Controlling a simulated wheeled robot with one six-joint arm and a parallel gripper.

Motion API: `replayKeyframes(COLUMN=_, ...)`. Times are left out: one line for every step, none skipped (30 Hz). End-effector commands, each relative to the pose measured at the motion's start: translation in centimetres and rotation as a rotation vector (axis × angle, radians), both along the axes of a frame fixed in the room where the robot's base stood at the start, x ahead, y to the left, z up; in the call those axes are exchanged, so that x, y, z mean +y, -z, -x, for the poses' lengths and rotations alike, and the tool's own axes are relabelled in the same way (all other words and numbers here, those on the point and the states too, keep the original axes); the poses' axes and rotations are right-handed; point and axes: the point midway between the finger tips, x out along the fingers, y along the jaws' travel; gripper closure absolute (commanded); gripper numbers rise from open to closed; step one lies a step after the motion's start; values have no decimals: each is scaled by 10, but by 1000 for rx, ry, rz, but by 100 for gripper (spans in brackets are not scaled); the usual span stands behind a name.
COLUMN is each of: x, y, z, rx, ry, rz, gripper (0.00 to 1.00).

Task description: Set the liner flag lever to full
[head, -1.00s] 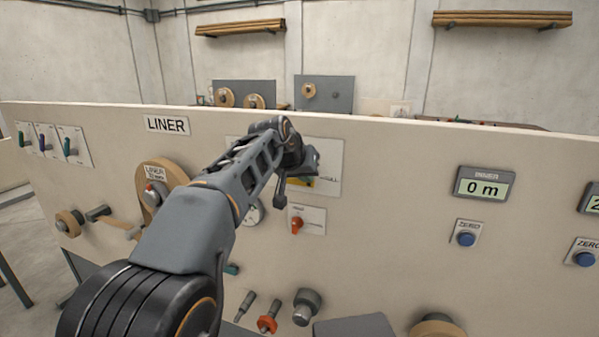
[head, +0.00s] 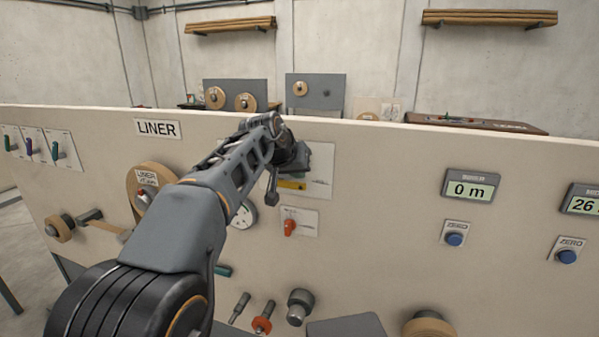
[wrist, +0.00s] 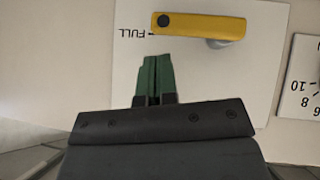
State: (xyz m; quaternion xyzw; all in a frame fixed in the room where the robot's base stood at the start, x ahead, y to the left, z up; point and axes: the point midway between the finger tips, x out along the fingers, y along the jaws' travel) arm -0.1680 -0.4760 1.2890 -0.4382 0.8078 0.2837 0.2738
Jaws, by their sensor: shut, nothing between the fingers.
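The yellow flag lever (wrist: 195,26) lies nearly level in the wrist view, on a white plate (wrist: 268,72) of the panel. It has a dark round piece at its left end and a grey round part under its right end. The upside-down FULL label (wrist: 133,32) is just left of the lever's left end, slightly lower in the picture. My gripper (wrist: 153,62) is shut and empty, its green fingers just below the lever's left end in the picture, with a gap visible. In the head view the lever (head: 292,185) is partly hidden by my gripper (head: 298,165).
A gauge (wrist: 308,90) is beside the plate in the wrist view. In the head view, an orange knob (head: 290,227) is below the lever, and the liner roll (head: 143,180) is left. Displays (head: 471,188) and blue buttons (head: 455,239) are to the right.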

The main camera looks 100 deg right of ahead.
Motion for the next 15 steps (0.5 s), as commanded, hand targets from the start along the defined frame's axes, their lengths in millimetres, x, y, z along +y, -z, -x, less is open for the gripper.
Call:
replayKeyframes(x=0, y=-19, z=-2, rx=0, ry=-4, rz=2, gripper=100)
replayKeyframes(x=-1, y=-25, z=-3, rx=1, ry=-6, rz=4, gripper=100)
replayKeyframes(x=1, y=-29, z=-5, rx=2, ry=-8, rz=5, gripper=100)
replayKeyframes(x=7, y=-29, z=-7, rx=3, ry=-6, rz=8, gripper=100)
replayKeyframes(x=11, y=-32, z=-9, rx=2, ry=-6, rz=8, gripper=100)
replayKeyframes(x=17, y=-38, z=-12, rx=2, ry=-6, rz=8, gripper=100)
replayKeyframes(x=21, y=-42, z=-14, rx=3, ry=-7, rz=7, gripper=100)
replayKeyframes(x=24, y=-46, z=-16, rx=3, ry=-7, rz=7, gripper=100)
replayKeyframes(x=29, y=-52, z=-18, rx=3, ry=-7, rz=7, gripper=100)
replayKeyframes(x=33, y=-56, z=-20, rx=3, ry=-7, rz=7, gripper=100)
replayKeyframes(x=36, y=-60, z=-22, rx=3, ry=-7, rz=6, gripper=100)
replayKeyframes(x=40, y=-64, z=-24, rx=3, ry=-7, rz=6, gripper=100)
replayKeyframes(x=43, y=-67, z=-25, rx=2, ry=-6, rz=5, gripper=100)
replayKeyframes(x=46, y=-70, z=-27, rx=3, ry=-7, rz=6, gripper=100)
replayKeyframes(x=49, y=-74, z=-29, rx=2, ry=-6, rz=5, gripper=100)
